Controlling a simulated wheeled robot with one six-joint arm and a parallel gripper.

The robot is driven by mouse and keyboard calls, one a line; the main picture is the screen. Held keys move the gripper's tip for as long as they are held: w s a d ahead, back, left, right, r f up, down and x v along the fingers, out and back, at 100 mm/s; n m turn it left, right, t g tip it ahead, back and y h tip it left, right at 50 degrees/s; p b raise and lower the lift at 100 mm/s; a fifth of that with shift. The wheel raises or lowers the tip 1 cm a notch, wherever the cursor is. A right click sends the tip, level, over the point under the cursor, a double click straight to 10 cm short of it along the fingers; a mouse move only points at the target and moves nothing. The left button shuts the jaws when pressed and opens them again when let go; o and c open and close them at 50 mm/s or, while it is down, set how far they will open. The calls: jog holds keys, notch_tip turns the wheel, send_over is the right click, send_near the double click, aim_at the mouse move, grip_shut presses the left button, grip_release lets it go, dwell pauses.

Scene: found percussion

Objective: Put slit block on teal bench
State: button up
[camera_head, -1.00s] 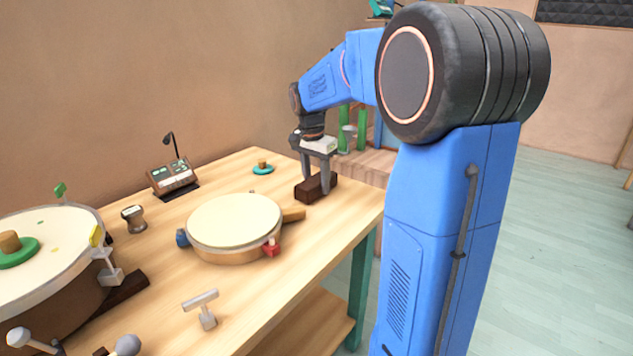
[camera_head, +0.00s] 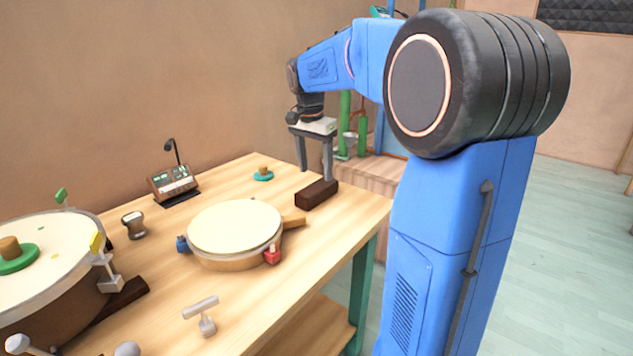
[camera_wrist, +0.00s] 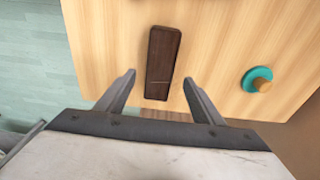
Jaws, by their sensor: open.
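The slit block (camera_head: 316,194), a dark brown wooden bar, lies flat near the far right corner of the teal bench (camera_head: 325,228), a pale wooden top on teal legs. In the wrist view the slit block (camera_wrist: 162,62) has a thin line across it and lies between and beyond the fingertips. My gripper (camera_head: 315,171) is open and empty, raised just above the block with its fingers apart from it. The fingers (camera_wrist: 159,79) also show spread in the wrist view.
A round frame drum (camera_head: 235,228) with a wooden handle stands left of the block. A teal disc with a knob (camera_head: 263,174) lies behind it. A small device (camera_head: 173,184), a shaker (camera_head: 134,225) and a large drum (camera_head: 50,260) stand farther left. Another wooden surface (camera_head: 370,172) adjoins behind.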

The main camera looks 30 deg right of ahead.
aim_at(314, 188)
jog(key=shift+s+a+r, duration=0.1)
jog(key=shift+a+r, duration=0.05)
jog(key=shift+r, duration=1.05)
jog(key=shift+a+r, duration=0.15)
jog(key=shift+r, duration=1.05)
